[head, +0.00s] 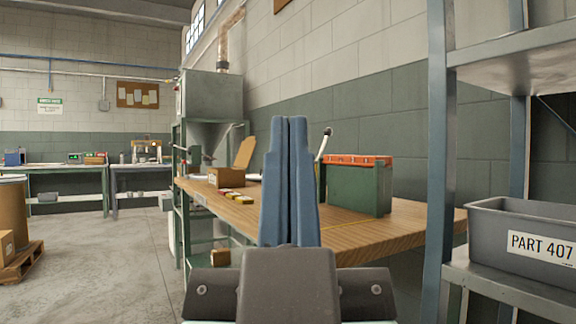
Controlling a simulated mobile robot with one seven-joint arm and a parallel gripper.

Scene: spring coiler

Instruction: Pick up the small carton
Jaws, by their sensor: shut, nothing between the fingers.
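A small brown carton (227,178) stands on the wooden workbench (400,231), beyond and to the left of my gripper. My gripper (288,130) points up in the middle of the view, with its two blue fingers together and nothing between them. It is apart from the carton and hides part of the bench behind it.
Small yellow-and-red packs (237,196) lie in front of the carton. A green box with an orange top (357,185) stands on the bench at right. A shelf rack (439,150) with a grey bin (520,240) is at far right. The floor at left is open.

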